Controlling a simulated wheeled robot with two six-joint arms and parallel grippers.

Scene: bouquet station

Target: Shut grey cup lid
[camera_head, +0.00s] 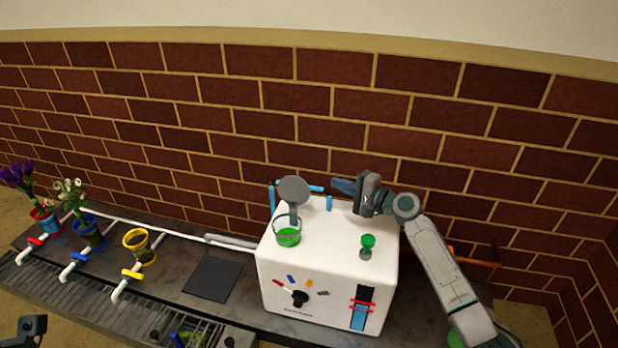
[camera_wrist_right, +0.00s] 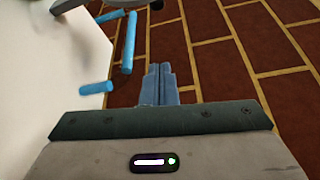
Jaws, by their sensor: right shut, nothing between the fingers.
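The grey cup lid (camera_head: 293,190) is a round disc standing open and upright above the back rim of a clear cup (camera_head: 287,232) with green contents. The cup is at the back left of the white machine (camera_head: 325,280). My right gripper (camera_head: 335,185) is shut and empty. It is behind the machine's top, right of the lid and apart from it, with its fingers pointing left. In the right wrist view its closed blue-grey fingers (camera_wrist_right: 160,85) are before the brick wall. A dark part of my left gripper (camera_head: 32,328) shows at the lower left corner; its fingers are unclear.
Blue pipes (camera_head: 320,188) run behind the machine, close to my right fingers; they also show in the right wrist view (camera_wrist_right: 130,45). A green knob (camera_head: 368,241) stands on the machine's top right. Flower pots and a yellow pot (camera_head: 137,243) stand left. The brick wall is close behind.

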